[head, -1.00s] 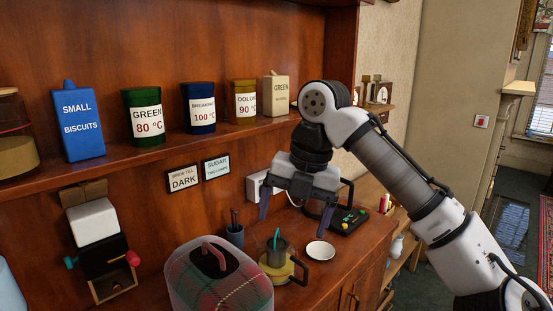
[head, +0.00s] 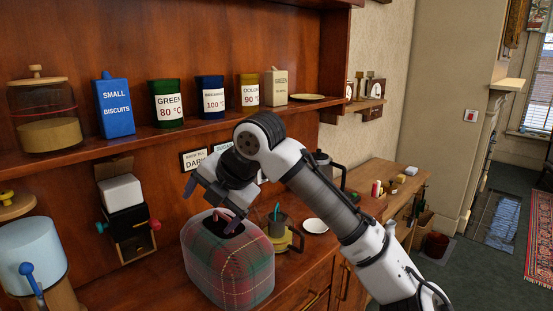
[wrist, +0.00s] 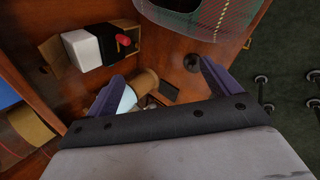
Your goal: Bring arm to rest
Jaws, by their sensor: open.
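My arm reaches in from the right in the head view, bent at the elbow. My gripper (head: 210,200) hangs over the wooden counter, above and just left of the tartan tea cosy (head: 230,262). Its two dark fingers are spread apart. In the wrist view my gripper (wrist: 165,85) is open with nothing held between the fingers. Part of the tea cosy (wrist: 215,15) shows beyond the fingers there. Whether a finger touches the cosy's top cannot be told from the head view.
A shelf holds a glass jar (head: 45,115), a blue biscuit tin (head: 114,108) and several tea tins. A dispenser with a white block (head: 121,191) is on the wall at left.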

